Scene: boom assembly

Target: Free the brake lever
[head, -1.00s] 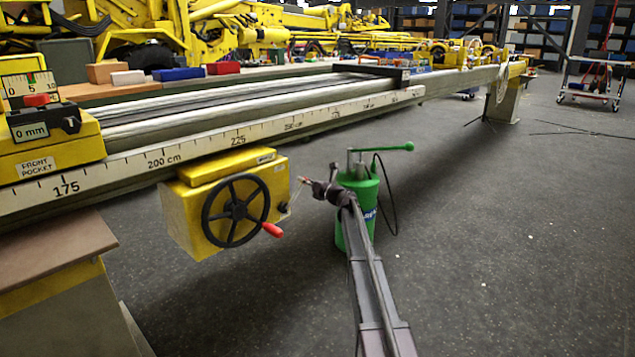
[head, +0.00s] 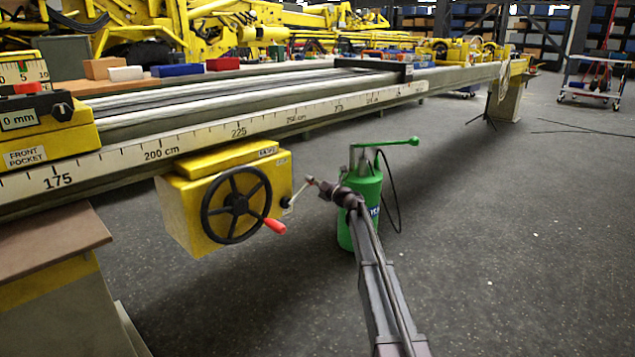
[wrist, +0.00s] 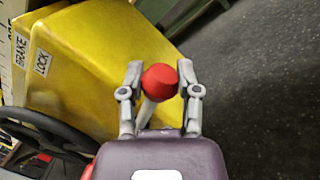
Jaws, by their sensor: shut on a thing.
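The brake lever (head: 296,195) is a thin metal rod with a red knob (wrist: 160,82). It sticks out from the right side of the yellow winch box (head: 185,215) under the boom and leans up and to the right in the head view. My gripper (head: 311,181) is at the lever's end. In the wrist view my gripper (wrist: 160,80) has its two grey fingers on either side of the red knob, shut on it. Labels reading BRAKE (wrist: 21,52) and LOCK (wrist: 42,62) show on the yellow box.
A black handwheel (head: 236,204) with a red handle (head: 275,226) is on the box's front, left of my gripper. A green pump (head: 364,185) with a hose stands just behind my arm. The floor to the right is open.

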